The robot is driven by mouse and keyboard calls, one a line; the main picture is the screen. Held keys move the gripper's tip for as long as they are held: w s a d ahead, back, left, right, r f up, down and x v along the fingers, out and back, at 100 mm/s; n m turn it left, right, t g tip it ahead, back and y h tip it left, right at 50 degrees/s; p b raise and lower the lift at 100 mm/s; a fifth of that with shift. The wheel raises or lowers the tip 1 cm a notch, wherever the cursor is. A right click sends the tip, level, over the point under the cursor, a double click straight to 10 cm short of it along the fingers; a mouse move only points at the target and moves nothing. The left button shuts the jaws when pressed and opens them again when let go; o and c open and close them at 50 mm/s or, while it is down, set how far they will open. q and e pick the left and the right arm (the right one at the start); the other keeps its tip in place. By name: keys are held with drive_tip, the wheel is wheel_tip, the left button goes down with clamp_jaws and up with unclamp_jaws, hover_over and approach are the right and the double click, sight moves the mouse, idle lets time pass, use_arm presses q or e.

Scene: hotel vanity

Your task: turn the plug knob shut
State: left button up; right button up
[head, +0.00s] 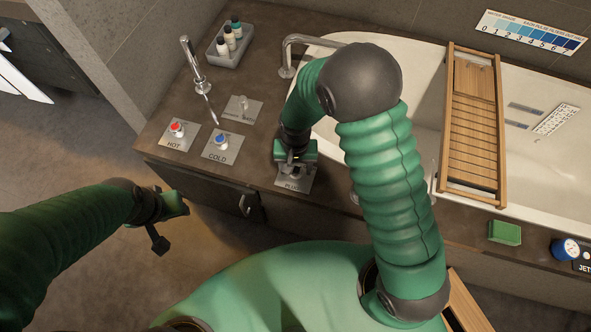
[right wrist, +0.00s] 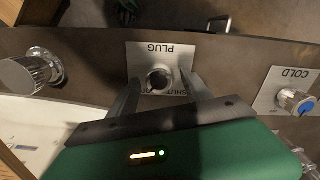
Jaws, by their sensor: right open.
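The plug knob (right wrist: 159,80) is a dark round knob on a silver plate (right wrist: 150,53) marked PLUG, with partly hidden lettering below the knob. In the head view the plug plate (head: 293,186) is at the counter's front, partly covered by my right gripper (head: 295,166). In the right wrist view my right gripper (right wrist: 160,88) is open, with one finger on each side of the knob. I cannot tell whether the fingers touch it. My left gripper (head: 170,212) hangs over the floor, away from the counter; its jaw state is unclear.
The COLD knob (head: 221,143) and HOT knob (head: 176,129) sit left of the plug plate, with another knob plate (head: 241,109) behind. The tub (head: 420,95) carries a wooden tray (head: 472,130). A green sponge (head: 505,232) lies on the counter (head: 400,205) at right.

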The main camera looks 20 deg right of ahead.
drive_tip(key=shift+f, duration=0.45)
clamp_jaws()
